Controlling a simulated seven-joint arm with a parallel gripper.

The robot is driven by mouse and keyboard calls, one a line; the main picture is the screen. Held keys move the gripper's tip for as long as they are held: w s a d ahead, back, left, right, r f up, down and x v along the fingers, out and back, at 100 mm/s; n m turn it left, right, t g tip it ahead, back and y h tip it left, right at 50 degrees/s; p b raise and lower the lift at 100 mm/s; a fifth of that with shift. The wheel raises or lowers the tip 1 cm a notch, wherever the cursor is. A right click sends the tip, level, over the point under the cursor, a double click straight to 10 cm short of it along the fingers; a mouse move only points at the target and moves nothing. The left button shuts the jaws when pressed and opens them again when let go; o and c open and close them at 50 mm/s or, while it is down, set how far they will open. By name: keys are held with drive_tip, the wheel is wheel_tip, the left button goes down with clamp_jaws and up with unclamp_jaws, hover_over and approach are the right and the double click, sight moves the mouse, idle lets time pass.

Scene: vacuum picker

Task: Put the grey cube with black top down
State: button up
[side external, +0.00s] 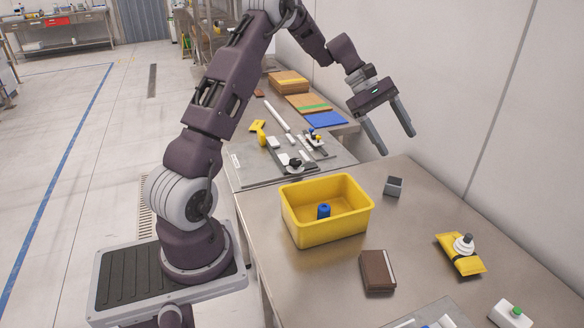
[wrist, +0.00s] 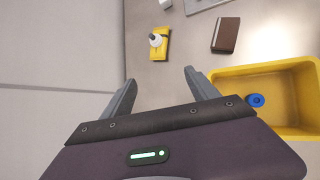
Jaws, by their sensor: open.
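The grey cube with black top (side external: 393,186) rests on the metal table just behind and to the right of the yellow bin. My gripper (side external: 398,144) is raised above the table, beyond the cube in the side view. Its two fingers are spread wide with nothing between them. In the wrist view the open fingers (wrist: 160,77) show over bare table, and the cube is not visible there.
The yellow bin (side external: 329,233) holds a blue cylindrical object (side external: 323,211). A brown box (side external: 377,271) and a yellow pouch with a white-and-grey piece (side external: 460,254) lie nearer the front. A wall runs along the right. Bare table surrounds the cube.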

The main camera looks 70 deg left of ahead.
drive_tip(key=s+d+r+m+g+y, duration=0.1)
drive_tip(key=s+d+r+m+y, duration=0.2)
drive_tip(key=s+d+r+m, duration=0.55)
drive_tip(key=s+d+m+y, duration=0.1)
drive_tip(key=s+d+m, duration=0.1)
drive_tip(key=s, duration=0.6)
drive_tip(key=s+d+m+t+y, duration=0.1)
drive_tip(key=s+m, duration=0.3)
drive_tip(key=s, duration=0.4)
drive_tip(key=s+d+m+t+y, duration=0.1)
drive_tip(key=s+d+m+y, duration=0.1)
drive_tip(key=s, duration=0.6)
drive_tip(key=shift+s+d+f+m, duration=0.15)
drive_tip(key=shift+s+d+m, duration=0.15)
drive_tip(key=shift+d+m, duration=0.5)
